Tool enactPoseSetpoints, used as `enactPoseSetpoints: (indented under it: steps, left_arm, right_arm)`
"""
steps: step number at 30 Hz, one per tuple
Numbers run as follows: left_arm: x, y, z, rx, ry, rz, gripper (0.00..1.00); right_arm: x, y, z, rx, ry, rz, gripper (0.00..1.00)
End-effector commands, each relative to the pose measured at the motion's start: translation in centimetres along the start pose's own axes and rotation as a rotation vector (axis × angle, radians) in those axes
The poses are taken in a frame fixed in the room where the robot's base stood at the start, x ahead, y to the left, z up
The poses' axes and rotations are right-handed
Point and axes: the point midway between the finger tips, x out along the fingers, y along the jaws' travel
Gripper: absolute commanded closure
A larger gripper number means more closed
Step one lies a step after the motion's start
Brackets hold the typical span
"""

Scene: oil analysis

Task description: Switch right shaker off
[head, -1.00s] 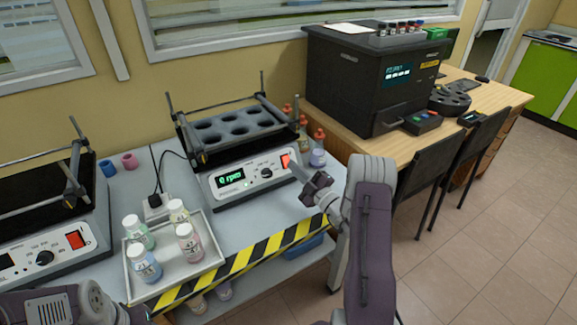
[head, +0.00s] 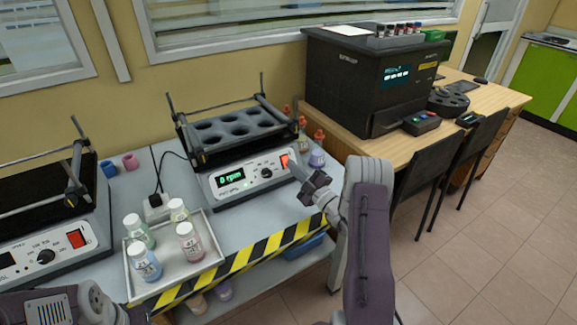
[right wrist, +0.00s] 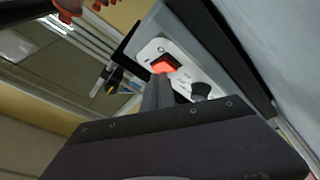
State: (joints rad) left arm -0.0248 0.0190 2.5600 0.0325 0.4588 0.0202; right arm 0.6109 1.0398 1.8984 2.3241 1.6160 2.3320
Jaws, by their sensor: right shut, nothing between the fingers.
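The right shaker (head: 238,178) stands on the grey bench with its rack on top empty. Its green display reads "0 rpm", and its red switch (head: 285,161) is at the right end of the front panel. My right gripper (head: 297,168) is shut and empty, with its tips right at the switch. In the right wrist view the tips of the gripper (right wrist: 158,82) reach the lit orange-red switch (right wrist: 163,66) and cover part of it; I cannot tell if they touch. A black knob (right wrist: 201,90) is beside them. My left arm shows at the lower left; its fingers are out of view.
A second shaker (head: 48,250) stands at the left with a dark display. A tray (head: 205,262) with several capped sample bottles sits in front of the right shaker. Red-capped bottles (head: 317,156) stand just right of it. A black analyser (head: 350,85) is on the wooden desk.

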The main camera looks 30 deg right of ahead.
Motion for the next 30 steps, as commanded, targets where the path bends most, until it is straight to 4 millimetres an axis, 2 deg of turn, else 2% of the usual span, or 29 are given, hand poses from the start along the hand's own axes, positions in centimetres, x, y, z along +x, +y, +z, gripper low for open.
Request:
enactPoseSetpoints:
  steps: [1,14,30]
  left_arm:
    - [0.2,0.0,0.0,0.0,0.0,0.0,0.48]
    - [0.1,0.0,0.0,0.0,0.0,0.0,0.48]
    - [-0.9,0.0,-0.1,0.0,0.0,0.0,0.48]
  right_arm:
    - [-0.1,-1.0,0.2,0.02,-0.003,-0.016,1.0]
    - [-0.1,-1.1,0.1,0.021,-0.004,-0.018,1.0]
    - [-1.3,-0.4,-0.1,0.022,-0.01,-0.016,1.0]
